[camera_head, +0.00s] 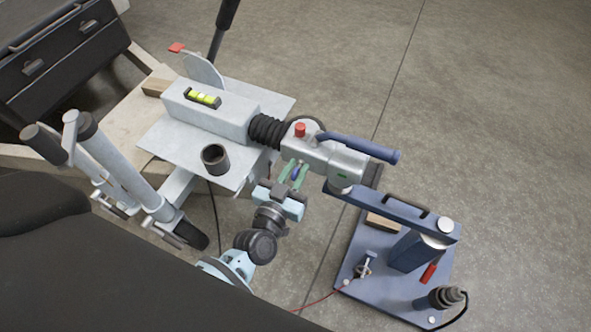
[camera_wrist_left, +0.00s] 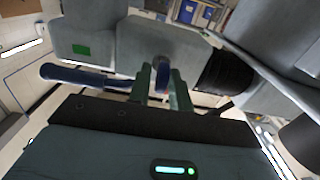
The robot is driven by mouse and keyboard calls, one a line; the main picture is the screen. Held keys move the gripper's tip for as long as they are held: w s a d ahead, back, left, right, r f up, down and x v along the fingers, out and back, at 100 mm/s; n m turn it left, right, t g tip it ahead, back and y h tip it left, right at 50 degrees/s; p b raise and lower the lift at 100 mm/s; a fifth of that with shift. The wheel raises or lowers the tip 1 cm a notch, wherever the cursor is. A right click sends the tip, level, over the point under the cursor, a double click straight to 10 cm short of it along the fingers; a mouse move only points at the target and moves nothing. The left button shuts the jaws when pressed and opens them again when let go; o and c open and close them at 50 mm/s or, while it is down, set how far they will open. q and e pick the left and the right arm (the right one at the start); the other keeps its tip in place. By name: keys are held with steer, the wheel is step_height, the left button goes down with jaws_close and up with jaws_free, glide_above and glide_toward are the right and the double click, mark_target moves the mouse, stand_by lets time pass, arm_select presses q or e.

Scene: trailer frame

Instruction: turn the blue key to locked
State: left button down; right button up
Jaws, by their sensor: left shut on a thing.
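The blue key (camera_head: 295,173) is on the near side of the grey coupling head (camera_head: 325,158), below its red knob (camera_head: 300,130). My left gripper (camera_head: 292,174) has its green fingers shut on the key from the near side. In the left wrist view the key (camera_wrist_left: 161,74) shows between the two fingers (camera_wrist_left: 161,84). The fingers hide most of it, so I cannot tell which way it is turned. A blue handle (camera_head: 360,146) extends right from the top of the coupling head. A green mark (camera_head: 342,176) is on its side. My right gripper is out of view.
A black bellows (camera_head: 266,130) joins the coupling to the grey trailer frame (camera_head: 215,112), which carries a spirit level (camera_head: 203,98) and a dark cup (camera_head: 215,158). A blue stand (camera_head: 380,285) is at the lower right. The floor at the upper right is clear.

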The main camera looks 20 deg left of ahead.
arm_select(q)
steer(key=n, duration=0.3)
steer(key=shift+a+p, duration=0.1)
steer(key=shift+p, duration=0.2)
steer(key=n, duration=0.2)
steer(key=shift+a+n, duration=0.1)
steer(key=shift+n, duration=0.3)
steer(key=shift+f+n, duration=0.1)
steer(key=shift+n, duration=0.8)
steer(key=n, duration=0.3)
steer(key=shift+a+f+n, duration=0.1)
steer(key=shift+f+n, duration=0.05)
steer(key=shift+n, duration=0.15)
steer(key=shift+a+f+n+b, duration=0.15)
steer(key=shift+n+b, duration=0.45)
steer(key=shift+n, duration=2.8)
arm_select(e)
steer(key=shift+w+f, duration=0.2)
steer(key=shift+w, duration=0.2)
